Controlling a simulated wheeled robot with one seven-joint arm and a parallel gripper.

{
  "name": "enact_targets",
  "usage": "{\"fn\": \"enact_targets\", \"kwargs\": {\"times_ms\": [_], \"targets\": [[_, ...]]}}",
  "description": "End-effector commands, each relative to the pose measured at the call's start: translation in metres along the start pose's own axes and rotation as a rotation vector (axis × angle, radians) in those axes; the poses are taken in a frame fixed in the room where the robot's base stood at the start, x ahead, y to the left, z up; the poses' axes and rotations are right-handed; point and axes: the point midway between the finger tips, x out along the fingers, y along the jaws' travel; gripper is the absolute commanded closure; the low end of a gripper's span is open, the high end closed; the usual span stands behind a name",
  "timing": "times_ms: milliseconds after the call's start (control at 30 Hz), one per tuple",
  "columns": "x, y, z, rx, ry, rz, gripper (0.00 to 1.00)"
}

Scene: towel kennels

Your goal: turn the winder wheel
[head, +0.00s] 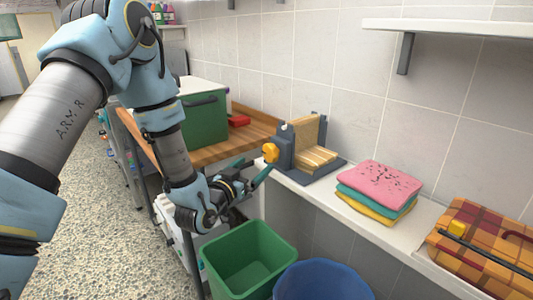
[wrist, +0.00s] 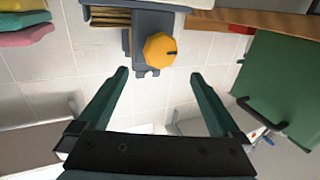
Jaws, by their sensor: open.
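The winder wheel is a yellow knob (head: 270,152) on the left side of a grey winder (head: 308,167) that holds a tan, layered block. The winder stands on the white ledge against the tiled wall. In the wrist view the yellow knob (wrist: 160,49) sits ahead of my gripper, between the lines of its two fingers, with a dark mark on its face. My gripper (wrist: 163,77) is open and empty, its green fingers apart and short of the knob. In the head view my gripper (head: 255,170) is just left of and below the knob. I see no contact.
Folded pink, teal and yellow towels (head: 378,184) lie right of the winder, then a plaid basket (head: 485,245). A green box (head: 205,118) stands on the wooden counter (head: 228,147) behind my gripper. A green bin (head: 215,270) and a blue bin (head: 322,283) stand below.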

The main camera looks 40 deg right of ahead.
Motion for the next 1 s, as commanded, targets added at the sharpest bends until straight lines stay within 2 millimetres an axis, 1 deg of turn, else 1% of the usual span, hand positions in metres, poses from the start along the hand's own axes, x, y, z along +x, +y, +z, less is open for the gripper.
{"fn": "enact_targets", "kwargs": {"times_ms": [33, 200, 300, 433, 600, 867, 900, 1000], "targets": [[0.01, 0.001, -0.004, 0.0, 0.001, 0.001, 0.0], [0.042, 0.0, -0.004, 0.0, 0.001, 0.0, 0.0], [0.059, 0.0, -0.003, 0.0, 0.0, 0.0, 0.0], [0.075, 0.0, -0.002, 0.0, -0.002, -0.001, 0.0], [0.085, -0.001, -0.001, 0.0, -0.002, -0.002, 0.0], [0.086, -0.001, 0.0, 0.0, -0.003, -0.001, 0.0], [0.086, -0.001, 0.0, 0.0, -0.003, -0.001, 0.02], [0.086, -0.001, 0.0, 0.0, -0.002, -0.001, 0.14]]}}
